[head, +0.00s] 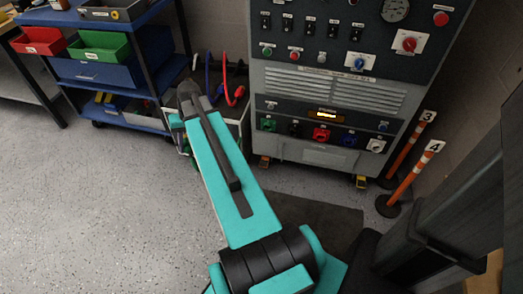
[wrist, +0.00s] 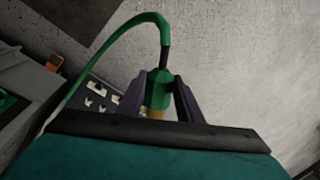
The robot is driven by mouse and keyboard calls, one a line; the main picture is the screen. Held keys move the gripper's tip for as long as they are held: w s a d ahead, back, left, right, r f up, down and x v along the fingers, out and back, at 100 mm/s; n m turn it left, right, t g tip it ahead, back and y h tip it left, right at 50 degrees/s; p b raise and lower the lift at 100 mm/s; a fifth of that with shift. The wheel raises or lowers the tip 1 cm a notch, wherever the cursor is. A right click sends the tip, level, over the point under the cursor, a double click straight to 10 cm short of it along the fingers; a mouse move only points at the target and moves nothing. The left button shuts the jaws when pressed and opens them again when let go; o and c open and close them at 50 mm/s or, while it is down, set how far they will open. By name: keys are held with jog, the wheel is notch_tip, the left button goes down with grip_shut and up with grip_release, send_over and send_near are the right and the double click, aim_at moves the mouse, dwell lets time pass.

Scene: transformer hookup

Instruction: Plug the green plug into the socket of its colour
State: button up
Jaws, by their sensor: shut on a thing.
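The green plug (wrist: 158,92) is between the two dark fingers of my gripper (wrist: 160,100) in the wrist view, with its green cable arching up and to the left. My gripper is shut on it. In the head view my arm hides most of the gripper and plug. The green socket (head: 268,124) is at the left end of a row low on the grey cabinet (head: 330,92). My gripper is apart from it, to its left in the head view.
Black (head: 294,128), red (head: 321,134), blue (head: 349,139) and white (head: 376,145) sockets continue the row. Red and blue cables (head: 236,92) hang left of the cabinet. A blue shelf cart (head: 95,70) stands further left. Orange posts (head: 408,150) stand right. Floor is open at left.

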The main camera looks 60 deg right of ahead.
jog(key=s+d+f+m+t+b, duration=0.1)
jog(key=s+d+f+m+b, duration=0.1)
jog(key=s+d, duration=0.4)
jog(key=s+d+f+m+t+b, duration=0.1)
jog(key=s+d+f+m+b, duration=0.1)
jog(key=s+d+f+b, duration=0.2)
jog(key=s+d+f+m+b, duration=0.3)
jog(key=s+d+f, duration=0.4)
jog(key=d, duration=0.6)
jog(key=shift+s+d+f+t+b, duration=0.3)
jog(key=shift+s+d+f+t, duration=0.05)
jog(key=shift+d+t, duration=0.05)
jog(key=shift+s+a+p, duration=0.1)
jog(key=shift+p, duration=0.3)
jog(key=w+d+p, duration=0.1)
jog(key=d+p, duration=0.1)
jog(key=d, duration=0.3)
jog(key=shift+w+d, duration=0.35)
jog(key=shift+d, duration=0.05)
jog(key=shift+w+p, duration=0.1)
jog(key=shift+p, duration=0.2)
jog(key=shift+w+d+p, duration=0.25)
jog(key=shift+d+p, duration=0.05)
jog(key=shift+d, duration=0.5)
jog(key=shift+w+d+p, duration=0.25)
jog(key=shift+d, duration=0.55)
dwell(1.1)
